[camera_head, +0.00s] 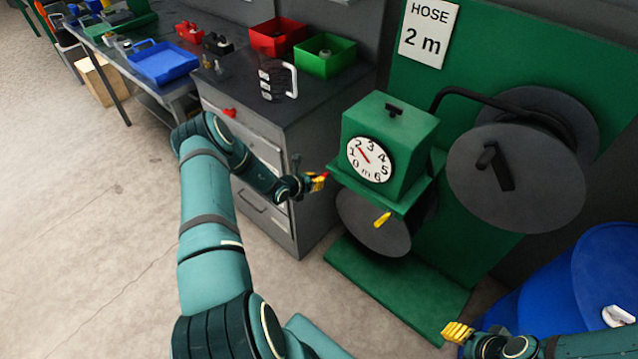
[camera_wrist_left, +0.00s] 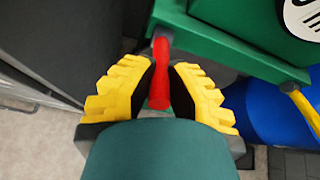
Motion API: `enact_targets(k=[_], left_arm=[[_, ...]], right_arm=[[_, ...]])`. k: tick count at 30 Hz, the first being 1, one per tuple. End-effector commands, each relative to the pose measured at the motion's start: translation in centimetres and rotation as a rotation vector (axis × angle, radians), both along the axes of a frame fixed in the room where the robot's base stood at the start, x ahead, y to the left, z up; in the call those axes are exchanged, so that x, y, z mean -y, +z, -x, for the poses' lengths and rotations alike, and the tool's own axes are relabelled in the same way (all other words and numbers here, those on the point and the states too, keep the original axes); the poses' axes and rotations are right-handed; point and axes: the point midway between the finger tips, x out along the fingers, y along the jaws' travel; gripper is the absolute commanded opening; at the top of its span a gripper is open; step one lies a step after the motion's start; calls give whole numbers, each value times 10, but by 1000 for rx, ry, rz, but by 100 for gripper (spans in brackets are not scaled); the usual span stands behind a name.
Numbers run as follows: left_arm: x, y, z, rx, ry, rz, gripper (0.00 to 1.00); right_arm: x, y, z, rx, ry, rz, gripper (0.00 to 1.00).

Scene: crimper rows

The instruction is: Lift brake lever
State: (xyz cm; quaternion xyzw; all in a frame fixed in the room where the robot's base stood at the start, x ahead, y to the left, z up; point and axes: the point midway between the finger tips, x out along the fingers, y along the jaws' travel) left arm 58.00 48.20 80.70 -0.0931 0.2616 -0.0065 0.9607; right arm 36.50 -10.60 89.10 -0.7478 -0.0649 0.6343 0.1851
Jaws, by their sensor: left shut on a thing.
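The brake lever (camera_wrist_left: 160,72) shows in the left wrist view as a red bar at the edge of the green machine housing. My left gripper (camera_wrist_left: 164,90) has its yellow fingers on both sides of the bar, shut on it. In the head view my left gripper (camera_head: 318,182) is at the left side of the green hose machine (camera_head: 395,130), and only a small red bit of the lever shows beside the fingers. My right gripper (camera_head: 457,333) is at the lower right, away from the machine; its opening is unclear.
The machine has a white dial (camera_head: 370,159), a yellow handle (camera_head: 383,219) and a grey reel (camera_head: 515,178). A sign (camera_head: 428,32) reads "HOSE 2 m". A grey drawer cabinet (camera_head: 308,220) stands close on the left. A blue drum (camera_head: 600,275) is at the right.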

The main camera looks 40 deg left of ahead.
Motion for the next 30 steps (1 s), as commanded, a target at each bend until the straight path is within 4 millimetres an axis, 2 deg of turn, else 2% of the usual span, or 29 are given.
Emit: enact_targets(k=[6,24,25,27,28,30], left_arm=[[-5,6,-3,-37,-1,-2,0],[-8,7,-4,-57,-1,-4,0],[-8,7,-4,-57,-1,-4,17],[-8,7,-4,-57,0,-4,42],[-8,7,-4,-58,0,-3,48],[-8,6,-3,-59,0,-3,48]], right_arm=[[0,3,0,0,0,-1,47],[0,4,0,0,0,-1,47],[0,4,0,0,0,-1,47],[0,4,0,0,0,-1,47],[0,4,0,0,0,-1,47],[0,4,0,0,0,-1,47]])
